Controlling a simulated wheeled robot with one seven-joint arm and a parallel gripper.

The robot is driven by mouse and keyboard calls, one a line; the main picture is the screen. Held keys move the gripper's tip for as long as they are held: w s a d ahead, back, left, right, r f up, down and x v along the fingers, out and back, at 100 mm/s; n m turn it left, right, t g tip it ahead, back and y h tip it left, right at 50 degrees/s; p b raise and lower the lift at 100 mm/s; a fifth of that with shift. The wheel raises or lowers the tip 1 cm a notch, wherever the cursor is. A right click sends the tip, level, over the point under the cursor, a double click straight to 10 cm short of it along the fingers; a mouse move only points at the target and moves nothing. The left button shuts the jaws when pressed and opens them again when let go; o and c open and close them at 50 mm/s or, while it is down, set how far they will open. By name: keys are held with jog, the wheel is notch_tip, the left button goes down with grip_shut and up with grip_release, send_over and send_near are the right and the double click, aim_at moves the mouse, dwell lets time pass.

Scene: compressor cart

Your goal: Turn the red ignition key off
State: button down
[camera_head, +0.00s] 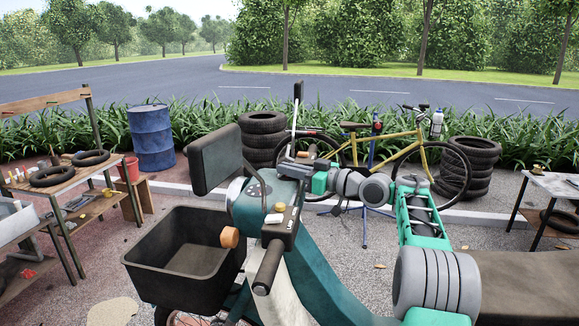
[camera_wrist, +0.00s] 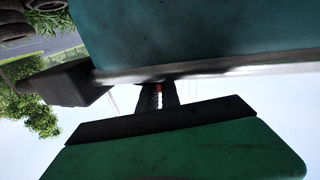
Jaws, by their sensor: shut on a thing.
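The teal scooter (camera_head: 290,255) stands in front of me, with its handlebar and front column in the middle of the head view. My gripper (camera_wrist: 158,98) reaches in from the right at the column. Its two dark fingers are close together in the wrist view, shut on the red ignition key. Only a small red bit of the key (camera_wrist: 159,87) shows between the fingertips, right under the edge of the teal scooter panel (camera_wrist: 200,30). In the head view the key is hidden, and I cannot tell its turn angle.
A black basket (camera_head: 165,275), a mirror (camera_head: 215,158) and a handlebar grip (camera_head: 268,268) stick out around the column. The brown seat (camera_head: 525,285) is at right. A yellow bicycle (camera_head: 390,140) and tire stacks (camera_head: 470,165) stand behind. A workbench (camera_head: 75,175) is at left.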

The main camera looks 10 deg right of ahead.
jog(key=shift+r+n+g+y+p, duration=0.2)
jog(key=shift+n+g+y+p, duration=0.25)
jog(key=shift+p, duration=0.25)
jog(key=shift+f, duration=0.2)
jog(key=c, duration=1.6)
grip_release()
jog(key=shift+o, duration=0.2)
jog(key=shift+s, duration=0.1)
